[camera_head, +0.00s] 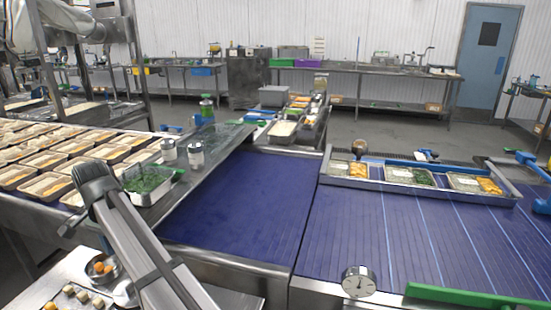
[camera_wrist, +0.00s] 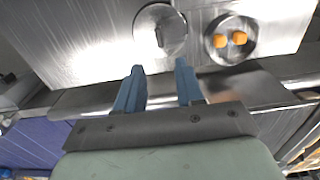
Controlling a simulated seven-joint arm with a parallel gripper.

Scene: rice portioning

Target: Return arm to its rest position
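My gripper (camera_wrist: 160,70) shows in the wrist view as two blue fingers set apart, with nothing between them. It is open and empty. The fingertips point toward a steel table (camera_wrist: 85,40) and lie over its near edge. Ahead of them on this table are a round metal dish (camera_wrist: 155,32) and a bowl (camera_wrist: 216,52) holding orange pieces. I cannot make out the gripper in the head view. No marker for the rest position shows.
Purple conveyor belts (camera_head: 235,205) fill the middle and right. Filled trays (camera_head: 45,185) crowd the left. A steel carrier (camera_head: 350,183) with food packs stands on the right belt.

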